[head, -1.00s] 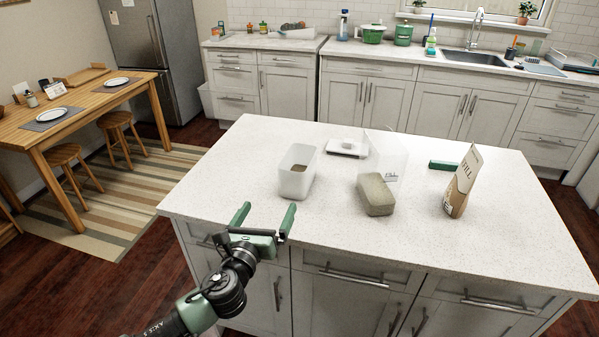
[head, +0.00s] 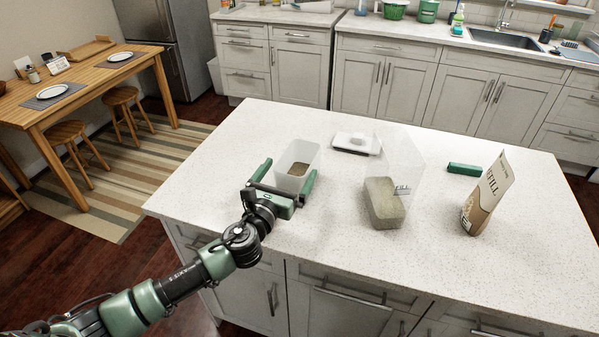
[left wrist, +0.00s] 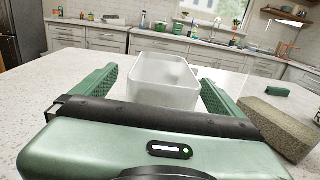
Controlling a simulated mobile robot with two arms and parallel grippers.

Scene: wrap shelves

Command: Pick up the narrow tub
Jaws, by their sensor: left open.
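In the left wrist view the tub (left wrist: 163,92) sits between the two fingers (left wrist: 161,78), with small gaps showing on both sides. My right gripper is not in view.
Right of the tub stand a beige rough block (head: 383,207) with a clear labelled panel (head: 404,163), and a brown-and-white paper bag (head: 484,195). A white scale-like device (head: 355,144) and a green bar (head: 464,168) lie farther back. The counter's left part is clear.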

